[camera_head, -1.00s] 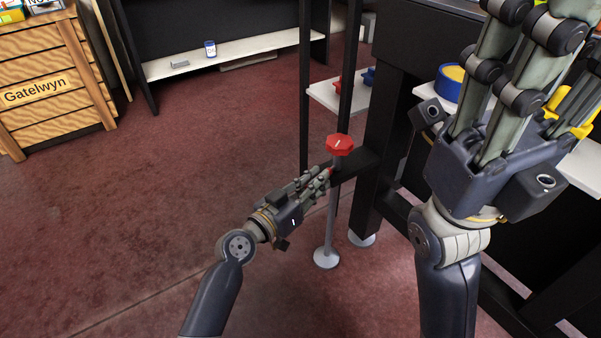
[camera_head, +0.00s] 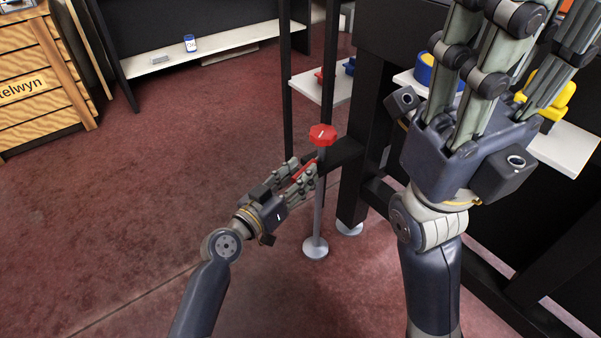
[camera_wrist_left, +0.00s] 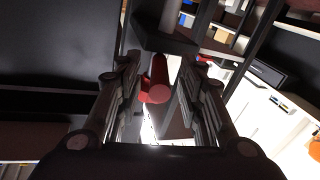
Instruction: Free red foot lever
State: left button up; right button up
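The red foot lever (camera_wrist_left: 157,88) shows in the left wrist view as a red bar with a round end, between the two fingers of my left gripper (camera_wrist_left: 163,66). Gaps remain on both sides of it. In the head view a red strip of the lever (camera_head: 305,170) shows between the fingers, beside the upright post. My left gripper (camera_head: 303,174) is open around the lever. My right gripper (camera_head: 480,75) is large at the upper right; its fingertips are cut off by the frame.
The post stands on a round grey foot (camera_head: 315,248) on the red carpet. A black table frame (camera_head: 361,140) rises just right of it. A white shelf (camera_head: 318,88) with small red and blue items is behind. The carpet to the left is clear.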

pick_arm(q)
jog(key=v, duration=1.1)
jog(key=shift+s+a, duration=0.1)
jog(key=shift+a, duration=0.05)
